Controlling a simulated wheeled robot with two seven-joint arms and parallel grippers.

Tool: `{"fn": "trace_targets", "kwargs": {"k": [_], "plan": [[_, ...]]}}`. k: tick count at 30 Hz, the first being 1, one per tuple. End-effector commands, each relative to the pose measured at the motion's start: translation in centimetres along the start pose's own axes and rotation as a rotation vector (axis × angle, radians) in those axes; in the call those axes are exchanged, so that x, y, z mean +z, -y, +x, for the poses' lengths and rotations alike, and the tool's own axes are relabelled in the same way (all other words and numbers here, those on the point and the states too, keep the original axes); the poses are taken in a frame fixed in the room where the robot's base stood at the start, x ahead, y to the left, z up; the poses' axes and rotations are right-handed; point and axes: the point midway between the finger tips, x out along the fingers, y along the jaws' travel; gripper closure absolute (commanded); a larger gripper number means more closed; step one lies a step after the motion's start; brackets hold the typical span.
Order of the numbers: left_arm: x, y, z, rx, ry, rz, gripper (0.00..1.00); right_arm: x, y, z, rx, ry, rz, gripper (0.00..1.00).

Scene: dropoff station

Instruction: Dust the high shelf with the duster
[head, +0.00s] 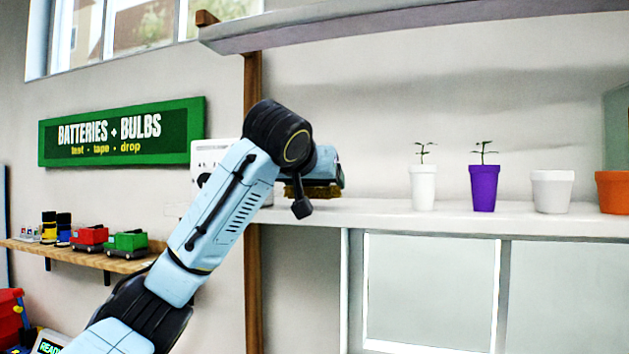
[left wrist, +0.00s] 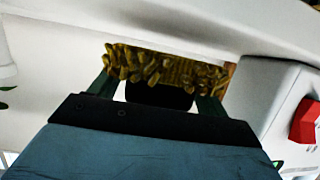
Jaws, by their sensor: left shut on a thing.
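My left gripper (head: 325,176) is shut on the duster (head: 318,191) above the left end of the pot-bearing shelf (head: 385,213). The duster has a yellow-brown fringe; in the left wrist view the fringe (left wrist: 168,66) spans between the two fingers of the gripper (left wrist: 160,92). The fringe hangs close to the shelf top; I cannot tell whether it touches. The duster's handle is mostly hidden. A higher shelf (head: 400,28) runs above, with nothing visible on its underside. My right gripper is not in view.
A white pot (head: 423,187) and a purple pot (head: 484,188) with seedlings, an empty-looking white pot (head: 552,191) and an orange pot (head: 613,191) stand to the right. A white box with a red part (left wrist: 305,120) is close beside the gripper. A wooden post (head: 252,290) supports the shelves.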

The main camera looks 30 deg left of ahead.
Motion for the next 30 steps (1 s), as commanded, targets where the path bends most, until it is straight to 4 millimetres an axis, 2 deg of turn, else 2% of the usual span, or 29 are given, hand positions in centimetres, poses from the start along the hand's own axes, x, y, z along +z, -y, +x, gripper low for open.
{"fn": "trace_targets", "kwargs": {"k": [9,30], "plan": [[0.5,0.0,0.2,0.000,0.000,0.000,0.42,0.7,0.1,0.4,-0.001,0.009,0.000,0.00],[1.8,0.0,0.6,0.000,-0.001,0.000,0.42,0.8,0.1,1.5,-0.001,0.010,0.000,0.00]]}}
